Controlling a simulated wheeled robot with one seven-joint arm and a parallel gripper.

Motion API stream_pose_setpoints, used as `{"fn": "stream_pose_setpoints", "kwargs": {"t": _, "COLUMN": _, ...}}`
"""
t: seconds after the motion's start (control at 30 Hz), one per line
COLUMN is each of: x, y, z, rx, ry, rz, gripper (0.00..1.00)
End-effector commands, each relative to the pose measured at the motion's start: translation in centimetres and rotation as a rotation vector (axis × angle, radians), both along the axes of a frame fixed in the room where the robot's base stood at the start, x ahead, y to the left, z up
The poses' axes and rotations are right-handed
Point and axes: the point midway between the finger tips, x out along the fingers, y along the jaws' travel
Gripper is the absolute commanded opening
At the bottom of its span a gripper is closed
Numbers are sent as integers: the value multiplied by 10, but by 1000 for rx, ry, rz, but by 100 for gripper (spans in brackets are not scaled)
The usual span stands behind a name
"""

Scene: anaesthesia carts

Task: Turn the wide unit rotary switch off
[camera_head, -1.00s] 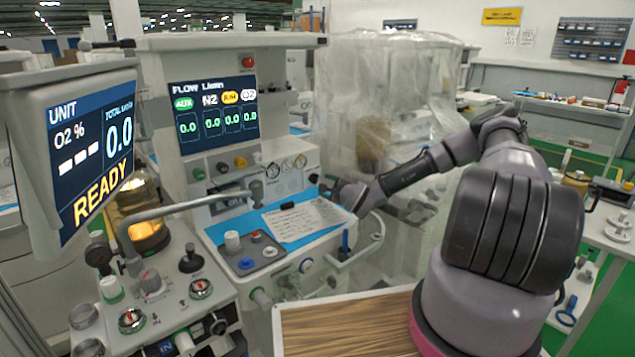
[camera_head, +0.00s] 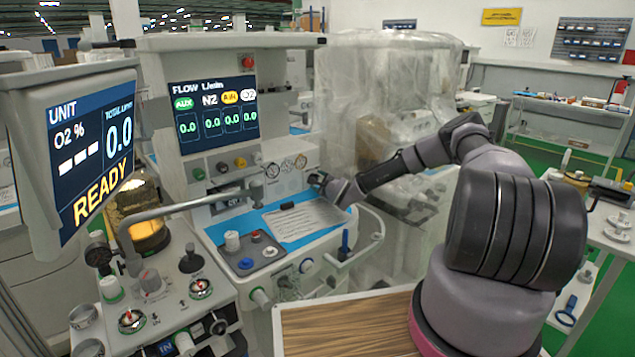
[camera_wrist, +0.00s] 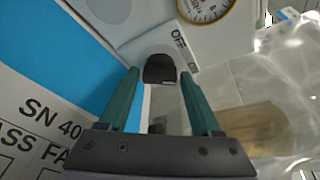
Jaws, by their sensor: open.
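The wide unit (camera_head: 285,162) stands in the middle of the head view, with its lit flow screen (camera_head: 215,107). In the wrist view a black rotary switch (camera_wrist: 160,68) sits on a pale plate beside an OFF label (camera_wrist: 179,38). My gripper (camera_wrist: 159,72) has its two green fingers apart, one on each side of the switch in the picture. I cannot tell whether they touch it.
A round gauge (camera_wrist: 203,8) is just above the switch. A plastic-draped machine (camera_head: 385,100) stands at right. A swing-arm monitor (camera_head: 80,150) stands at left.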

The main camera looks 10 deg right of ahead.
Motion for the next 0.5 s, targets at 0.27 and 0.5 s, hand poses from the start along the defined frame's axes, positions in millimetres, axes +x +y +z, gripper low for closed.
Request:
{"fn": "stream_pose_setpoints", "kwargs": {"t": 0.27, "x": 1, "y": 0, "z": 0, "rx": 0, "ry": 0, "rz": 0, "gripper": 54}}
{"fn": "stream_pose_setpoints", "kwargs": {"t": 0.5, "x": 0, "y": 1, "z": -1, "rx": -15, "ry": -9, "rz": 1, "gripper": 0}}
